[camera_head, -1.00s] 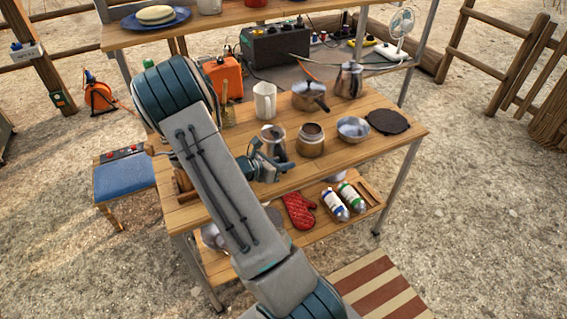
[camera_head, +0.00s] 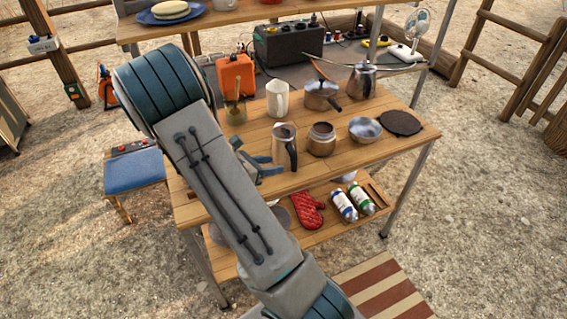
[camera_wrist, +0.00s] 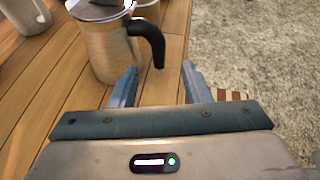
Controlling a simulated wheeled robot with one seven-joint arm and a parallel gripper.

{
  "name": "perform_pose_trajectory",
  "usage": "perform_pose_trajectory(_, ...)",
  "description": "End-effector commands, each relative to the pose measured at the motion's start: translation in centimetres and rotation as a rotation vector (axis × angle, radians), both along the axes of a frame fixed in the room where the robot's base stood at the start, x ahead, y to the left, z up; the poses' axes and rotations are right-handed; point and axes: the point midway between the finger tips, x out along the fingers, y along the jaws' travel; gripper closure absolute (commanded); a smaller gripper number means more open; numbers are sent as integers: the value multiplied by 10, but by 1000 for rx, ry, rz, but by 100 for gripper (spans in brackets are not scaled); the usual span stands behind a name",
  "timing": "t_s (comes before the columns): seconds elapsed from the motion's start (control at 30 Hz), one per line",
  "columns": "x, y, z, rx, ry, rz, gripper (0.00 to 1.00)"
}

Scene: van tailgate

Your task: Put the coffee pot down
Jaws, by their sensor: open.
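The coffee pot (camera_head: 284,148), steel with a black handle, stands upright on the wooden table top (camera_head: 330,165) near its front edge. In the wrist view the coffee pot (camera_wrist: 108,48) stands just beyond the fingertips, its black handle curving toward the right. My gripper (camera_wrist: 158,70) is open, with nothing between its fingers, and apart from the handle. In the head view my gripper (camera_head: 266,168) is partly hidden by my arm, just left of and in front of the pot.
A moka pot base (camera_head: 321,139), a steel bowl (camera_head: 365,129) and a dark round plate (camera_head: 401,123) stand to the pot's right. A red mitt (camera_head: 306,210) lies on the lower shelf.

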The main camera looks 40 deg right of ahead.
Motion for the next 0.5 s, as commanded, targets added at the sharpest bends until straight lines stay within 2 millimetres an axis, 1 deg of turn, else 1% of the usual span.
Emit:
perform_pose_trajectory(0.03, 2, 8, 3, 0, -3, 3, 57)
perform_pose_trajectory(0.1, 2, 15, 6, -1, -3, 1, 57)
perform_pose_trajectory(0.27, 0, 24, 13, 13, -20, -15, 57)
perform_pose_trajectory(0.37, -11, 28, 22, 56, -85, -77, 57)
perform_pose_trajectory(0.5, -35, 42, 42, 174, -255, -236, 57)
